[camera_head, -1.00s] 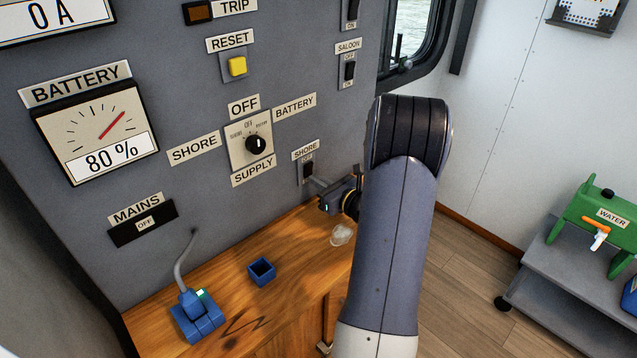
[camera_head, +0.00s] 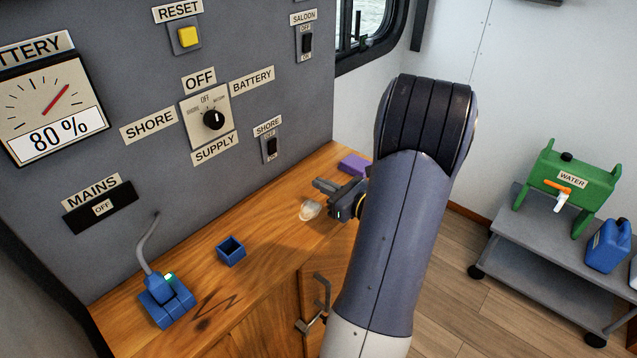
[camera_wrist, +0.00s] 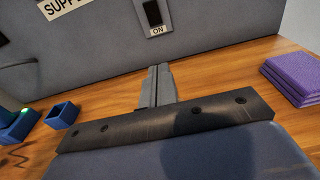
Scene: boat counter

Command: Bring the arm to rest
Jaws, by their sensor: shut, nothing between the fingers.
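My gripper (camera_head: 322,186) is shut and empty. In the head view it is just above the right part of the wooden counter (camera_head: 285,215), pointing left toward the grey panel, and my arm hides part of what lies behind it. In the wrist view my gripper (camera_wrist: 158,72) points at the panel, with its two fingers side by side and nothing between them. A switch (camera_wrist: 153,14) marked ON at its lower end is on the panel ahead of the fingers, apart from them.
A clear rounded item (camera_head: 310,210) lies below the gripper. A purple stack (camera_head: 354,164) lies behind it.

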